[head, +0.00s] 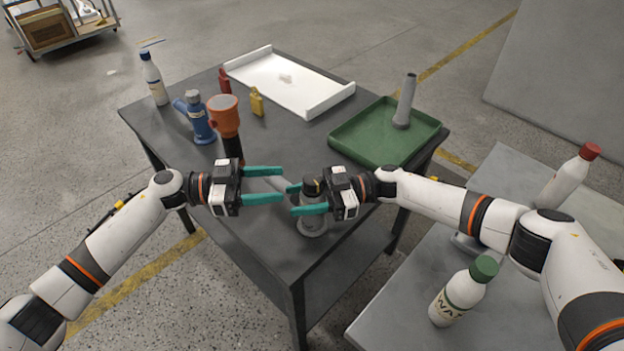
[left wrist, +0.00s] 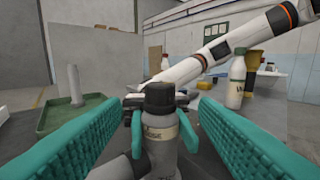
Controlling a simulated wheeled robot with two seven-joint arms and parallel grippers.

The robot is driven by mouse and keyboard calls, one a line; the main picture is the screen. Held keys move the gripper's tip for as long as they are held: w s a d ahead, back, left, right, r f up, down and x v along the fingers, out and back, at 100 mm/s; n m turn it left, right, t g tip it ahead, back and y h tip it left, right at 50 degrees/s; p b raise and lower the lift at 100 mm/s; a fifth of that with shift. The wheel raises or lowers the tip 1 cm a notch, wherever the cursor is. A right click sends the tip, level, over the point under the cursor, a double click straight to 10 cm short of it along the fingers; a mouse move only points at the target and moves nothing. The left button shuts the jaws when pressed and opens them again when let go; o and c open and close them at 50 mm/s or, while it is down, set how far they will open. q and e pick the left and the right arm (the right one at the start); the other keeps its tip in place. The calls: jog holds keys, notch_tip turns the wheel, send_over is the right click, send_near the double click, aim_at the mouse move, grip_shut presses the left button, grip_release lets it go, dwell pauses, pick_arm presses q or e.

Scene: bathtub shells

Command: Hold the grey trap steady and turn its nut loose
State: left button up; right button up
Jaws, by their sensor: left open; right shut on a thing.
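The grey trap (head: 312,221) stands upright near the front edge of the dark table, with a black nut (head: 312,187) on top. Its side pipe reaches toward the left, partly hidden by my left gripper. My right gripper (head: 293,199) comes from the right and is shut on the trap, below the nut. My left gripper (head: 283,184) is open, its teal fingers pointing at the trap from the left. In the left wrist view the nut (left wrist: 160,97) and labelled trap body (left wrist: 161,138) show between the spread fingers, with no visible contact.
An orange-headed tool (head: 224,117) and a blue trap (head: 196,117) stand behind my left gripper. Small red (head: 224,81) and yellow (head: 257,103) bottles stand near a white tray (head: 335,99). A green tray (head: 355,147) holds a grey pipe piece (head: 405,102). Bottles stand on the right table.

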aim_at(312, 178)
pick_arm(q)
jog(key=d, duration=0.8)
jog(key=shift+w+d, duration=0.3)
jog(key=c, duration=1)
jog(key=shift+m+g, duration=0.6)
jog(key=shift+g, duration=0.6)
jog(key=o, duration=1)
